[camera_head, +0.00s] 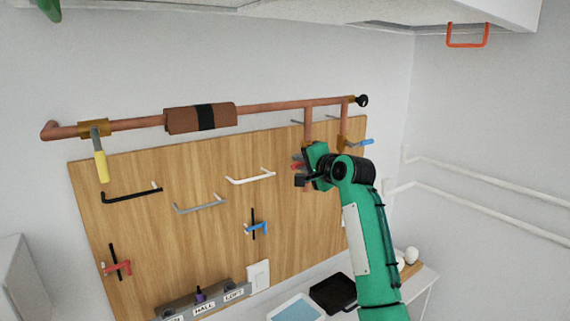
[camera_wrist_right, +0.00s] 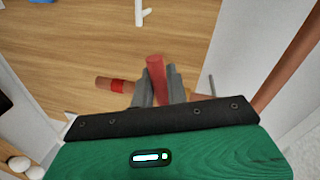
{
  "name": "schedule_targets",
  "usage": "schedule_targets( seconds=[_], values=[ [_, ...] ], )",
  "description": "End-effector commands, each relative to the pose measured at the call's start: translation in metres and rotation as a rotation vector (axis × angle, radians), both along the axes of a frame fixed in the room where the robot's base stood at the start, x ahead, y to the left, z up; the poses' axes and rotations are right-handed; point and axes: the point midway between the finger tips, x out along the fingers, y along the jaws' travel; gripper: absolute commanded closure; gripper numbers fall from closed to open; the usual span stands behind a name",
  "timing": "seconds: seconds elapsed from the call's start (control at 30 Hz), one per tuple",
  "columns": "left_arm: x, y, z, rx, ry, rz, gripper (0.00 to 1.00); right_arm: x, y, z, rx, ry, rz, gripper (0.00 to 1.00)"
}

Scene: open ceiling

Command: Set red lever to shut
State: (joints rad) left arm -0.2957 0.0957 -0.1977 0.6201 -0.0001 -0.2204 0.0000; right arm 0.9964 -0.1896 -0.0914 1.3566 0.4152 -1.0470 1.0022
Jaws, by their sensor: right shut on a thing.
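The red lever (camera_head: 297,162) is at the right part of the wooden board, below a copper pipe branch, mostly hidden by my right gripper (camera_head: 303,168) in the head view. In the right wrist view the red handle (camera_wrist_right: 156,68) stands between the grey fingers of my right gripper (camera_wrist_right: 159,88), which are shut on it. A copper pipe stub with a red band (camera_wrist_right: 117,86) lies just left of the fingers. The valve body behind the fingers is hidden. My left gripper is not in view.
A blue-handled valve (camera_head: 361,142) is close right of the gripper, and a yellow-handled lever (camera_head: 101,165) is at far left. The copper pipe (camera_head: 270,107) runs along the top. Several bar handles, including a white one (camera_head: 252,178), stick out from the wooden board (camera_head: 212,235).

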Motion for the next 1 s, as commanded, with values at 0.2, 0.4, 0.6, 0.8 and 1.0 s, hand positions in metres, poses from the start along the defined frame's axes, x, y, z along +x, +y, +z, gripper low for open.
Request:
schedule_targets(
  seconds=[0.2,0.4,0.6,0.8,1.0],
  values=[
    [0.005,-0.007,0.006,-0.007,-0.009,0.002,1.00,0.000,-0.005,0.010,0.117,0.081,0.003,1.00],
    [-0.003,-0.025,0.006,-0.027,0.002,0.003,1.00,0.000,-0.007,0.014,0.180,0.128,0.003,1.00],
    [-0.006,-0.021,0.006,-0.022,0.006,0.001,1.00,0.000,-0.007,0.015,0.210,0.149,0.002,1.00],
    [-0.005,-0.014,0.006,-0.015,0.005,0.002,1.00,0.001,-0.008,0.016,0.216,0.153,0.001,1.00],
    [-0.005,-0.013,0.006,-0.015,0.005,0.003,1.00,0.001,-0.008,0.016,0.216,0.153,0.002,1.00]
  ],
)
